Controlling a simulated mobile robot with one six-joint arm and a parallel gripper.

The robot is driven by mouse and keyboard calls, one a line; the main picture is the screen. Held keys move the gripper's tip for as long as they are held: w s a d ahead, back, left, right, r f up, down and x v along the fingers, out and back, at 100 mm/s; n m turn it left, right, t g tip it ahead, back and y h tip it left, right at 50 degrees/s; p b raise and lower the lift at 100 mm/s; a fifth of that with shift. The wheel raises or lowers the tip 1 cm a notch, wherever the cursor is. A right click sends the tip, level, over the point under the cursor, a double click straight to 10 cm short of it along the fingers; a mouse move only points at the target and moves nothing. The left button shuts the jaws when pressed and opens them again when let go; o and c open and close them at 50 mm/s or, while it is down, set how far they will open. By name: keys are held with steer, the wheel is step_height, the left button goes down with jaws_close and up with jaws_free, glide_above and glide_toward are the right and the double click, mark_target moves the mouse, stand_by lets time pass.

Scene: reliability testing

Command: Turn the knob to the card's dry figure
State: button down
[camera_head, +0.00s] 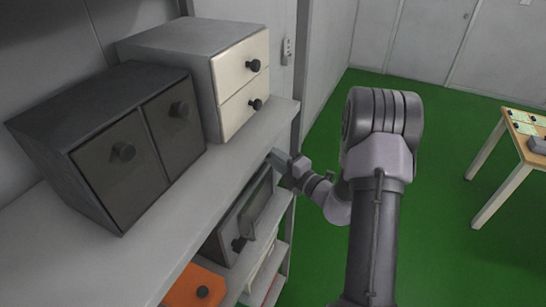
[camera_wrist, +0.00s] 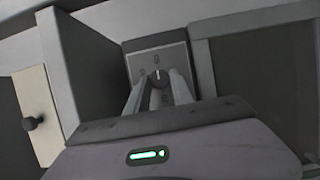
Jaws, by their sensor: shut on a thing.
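The knob (camera_wrist: 157,76) shows in the wrist view between the two fingers of my gripper (camera_wrist: 158,84), which is shut on it. A light mark on the knob points roughly up in that picture. The knob sits on a grey panel (camera_wrist: 172,57) with small marks around it, too blurred to read. In the head view my gripper (camera_head: 283,166) reaches the upper front of a grey appliance (camera_head: 228,226) on the lower shelf; the knob is hidden there. Pale cards (camera_head: 522,128) lie on the table at the right, too small to read.
A dark two-drawer box (camera_head: 75,150) and a pale-fronted drawer box (camera_head: 190,50) stand on the upper shelf (camera_head: 165,225). An orange drawer (camera_head: 190,286) is low in front. The wooden table (camera_head: 520,152) stands far right. Green floor (camera_head: 450,130) is clear between.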

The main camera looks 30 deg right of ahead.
steer(key=shift+f, duration=0.15)
steer(key=n+y+b, duration=0.1)
steer(key=n+b, duration=0.3)
steer(key=b, duration=0.1)
steer(key=n+t+y+b, duration=0.1)
steer(key=n+b, duration=0.3)
steer(key=b, duration=0.1)
steer(key=n+t+y+b, duration=0.1)
steer(key=n+y+b, duration=0.1)
steer(key=n+b, duration=0.3)
steer(key=shift+w+d+f+b, duration=0.1)
steer(key=shift+d+f+b, duration=0.05)
steer(key=shift+f+b, duration=0.3)
steer(key=shift+r+n+y, duration=0.2)
steer(key=shift+n+y, duration=0.1)
steer(key=c, duration=1.1)
jaws_free()
